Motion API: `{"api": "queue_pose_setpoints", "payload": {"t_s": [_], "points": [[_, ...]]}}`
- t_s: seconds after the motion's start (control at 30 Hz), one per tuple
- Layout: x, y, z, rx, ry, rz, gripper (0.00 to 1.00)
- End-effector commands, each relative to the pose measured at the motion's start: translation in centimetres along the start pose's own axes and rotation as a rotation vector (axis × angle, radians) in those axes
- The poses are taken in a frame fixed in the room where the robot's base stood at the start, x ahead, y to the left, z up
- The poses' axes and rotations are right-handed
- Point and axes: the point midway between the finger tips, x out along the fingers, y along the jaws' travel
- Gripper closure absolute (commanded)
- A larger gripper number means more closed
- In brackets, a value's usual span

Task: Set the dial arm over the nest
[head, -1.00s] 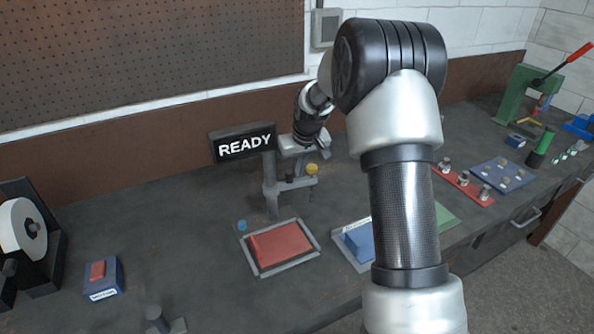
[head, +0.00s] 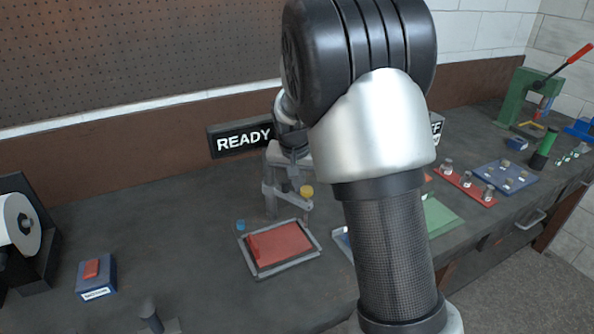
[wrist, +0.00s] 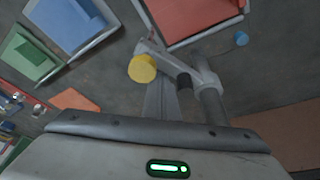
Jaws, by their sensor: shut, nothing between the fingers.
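The dial arm (head: 286,195) is a grey bar on a grey post, with a yellow round piece near its free end. It also shows in the wrist view (wrist: 172,61). The nest (head: 290,264) appears to be the grey-rimmed frame with a red block (head: 282,244) in it, in front of the post. In the wrist view, the arm's free end lies beside a corner of this frame, apart from the red block. My gripper (wrist: 161,88) is shut and empty, its fingers close to the dial arm beside the yellow piece. Whether they touch, I cannot tell.
A READY sign (head: 242,138) stands behind the post. A small blue cap (head: 241,225) lies by the frame. A blue block (wrist: 66,20) and green block (wrist: 30,52) sit on the other side. A red-button box (head: 95,277) is at left. The bench between is clear.

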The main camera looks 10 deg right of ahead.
Motion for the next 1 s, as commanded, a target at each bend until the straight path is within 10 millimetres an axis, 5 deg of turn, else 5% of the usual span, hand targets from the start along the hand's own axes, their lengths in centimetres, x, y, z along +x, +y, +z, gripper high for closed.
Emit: {"api": "queue_pose_setpoints", "payload": {"t_s": [0.5,1.0], "points": [[-1.1,-1.7,3.2,0.391,0.0,0.138,1.0],[-1.4,-2.5,4.2,0.393,-0.005,0.137,1.0]]}}
